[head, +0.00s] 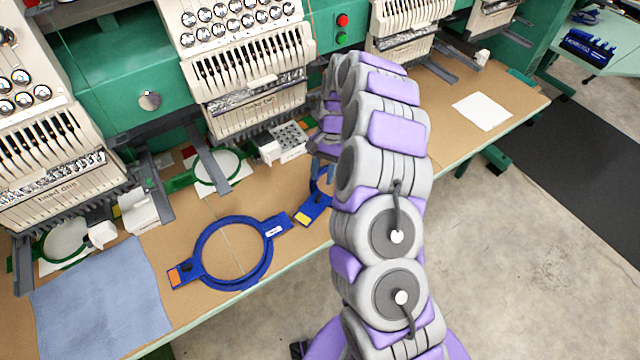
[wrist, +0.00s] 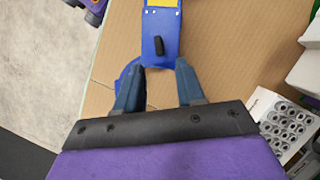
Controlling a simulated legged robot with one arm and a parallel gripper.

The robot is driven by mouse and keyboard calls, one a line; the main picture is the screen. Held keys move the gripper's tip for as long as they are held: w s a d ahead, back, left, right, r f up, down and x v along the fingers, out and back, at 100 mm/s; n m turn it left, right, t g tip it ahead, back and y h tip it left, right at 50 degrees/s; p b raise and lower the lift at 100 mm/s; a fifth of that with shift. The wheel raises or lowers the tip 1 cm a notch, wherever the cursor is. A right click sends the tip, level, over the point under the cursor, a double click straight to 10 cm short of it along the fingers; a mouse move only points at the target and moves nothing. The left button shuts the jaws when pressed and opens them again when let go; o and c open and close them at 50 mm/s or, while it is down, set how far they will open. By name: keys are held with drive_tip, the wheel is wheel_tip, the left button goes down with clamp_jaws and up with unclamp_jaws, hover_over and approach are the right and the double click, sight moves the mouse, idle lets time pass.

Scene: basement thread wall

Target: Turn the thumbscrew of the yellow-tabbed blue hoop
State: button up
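The yellow-tabbed blue hoop (head: 304,215) lies on the brown table, its yellow tab at the lower left; my arm hides much of its ring in the head view. In the wrist view its blue bracket (wrist: 160,22) shows at the top, with part of the yellow tab at the frame edge. A small dark thumbscrew (wrist: 159,46) stands on the bracket. My gripper (wrist: 160,66) is open, its two blue-grey fingers apart and empty, with the thumbscrew just beyond and between the tips. The gripper covers most of the ring below.
An orange-tabbed blue hoop (head: 203,262) lies to the left, near a blue cloth (head: 100,300). A white bobbin tray (wrist: 285,128) stands right of my gripper in the wrist view. Embroidery machine heads (head: 245,75) line the back. Bare table (wrist: 230,50) lies beside the bracket.

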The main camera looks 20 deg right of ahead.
drive_tip(key=p+v, duration=0.1)
drive_tip(key=v, duration=1)
drive_tip(key=shift+p, duration=0.3)
drive_tip(key=shift+w, duration=0.1)
